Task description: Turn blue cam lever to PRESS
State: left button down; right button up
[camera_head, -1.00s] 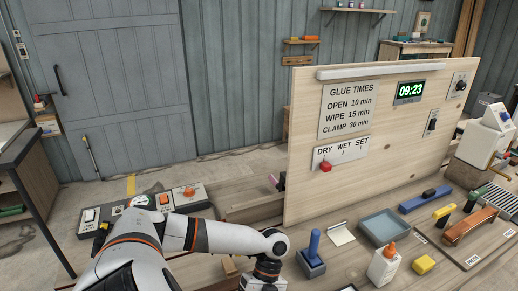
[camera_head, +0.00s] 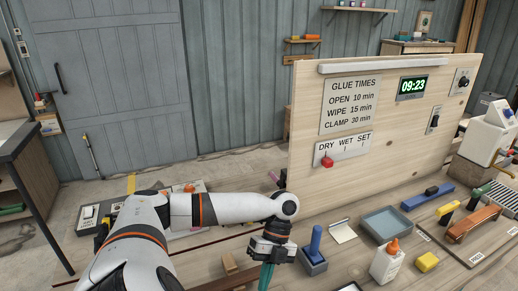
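The blue cam lever (camera_head: 315,240) stands upright on a dark blue-grey block on the bench. My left arm comes in from the lower left and its gripper (camera_head: 267,268) points down just left of the lever, apart from it. A teal piece shows below the gripper's body, cut off by the lower picture edge; I cannot tell whether it is the fingers or something held. No PRESS marking is readable beside the lever. My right gripper is not in view.
An upright wooden panel (camera_head: 400,150) with a clock stands behind. A control box (camera_head: 92,216) is partly behind my arm.

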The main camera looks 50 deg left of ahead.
pick_arm(q)
jog(key=v, duration=0.3)
jog(key=shift+w+a+r, duration=0.1)
jog(key=shift+r, duration=0.15)
dwell(0.4)
